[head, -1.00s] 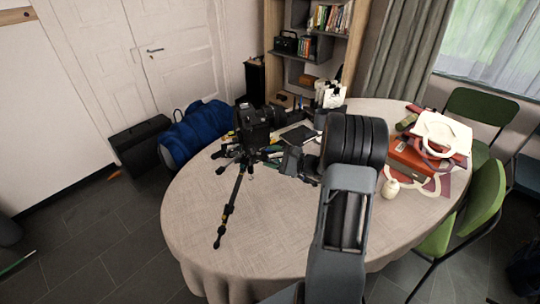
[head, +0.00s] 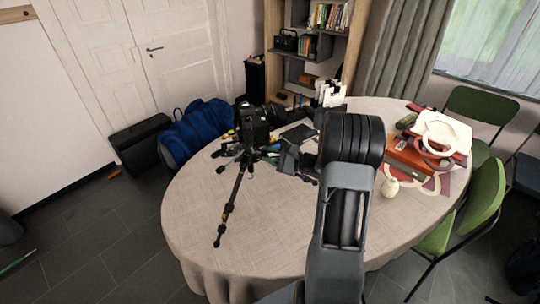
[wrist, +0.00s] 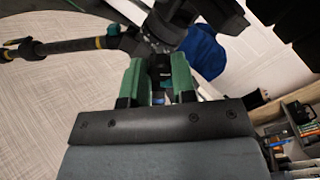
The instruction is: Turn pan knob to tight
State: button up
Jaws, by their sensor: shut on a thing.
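A black camera (head: 252,122) sits on a small black tripod (head: 232,205) that stands on the round table (head: 200,207). My gripper (head: 264,157) reaches to the tripod head from the right, just below the camera. In the wrist view my gripper (wrist: 157,78) has its two green fingers on either side of a small black knob (wrist: 160,70) under the camera, and it is shut on it. A tripod leg (wrist: 65,46) runs to the left there. The knob's turn angle cannot be read, and in the head view my gripper and the tripod head hide it.
A dark tablet (head: 298,133) lies behind my gripper. The table's front left is clear.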

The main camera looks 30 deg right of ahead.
jog(key=m+p, duration=0.1)
jog(key=m, duration=0.2)
jog(key=shift+p, duration=0.35)
jog(key=o, duration=0.9)
jog(key=shift+o, duration=0.2)
jog(key=b+v, duration=0.2)
jog(key=v, duration=1.2)
jog(key=shift+a+r, duration=0.1)
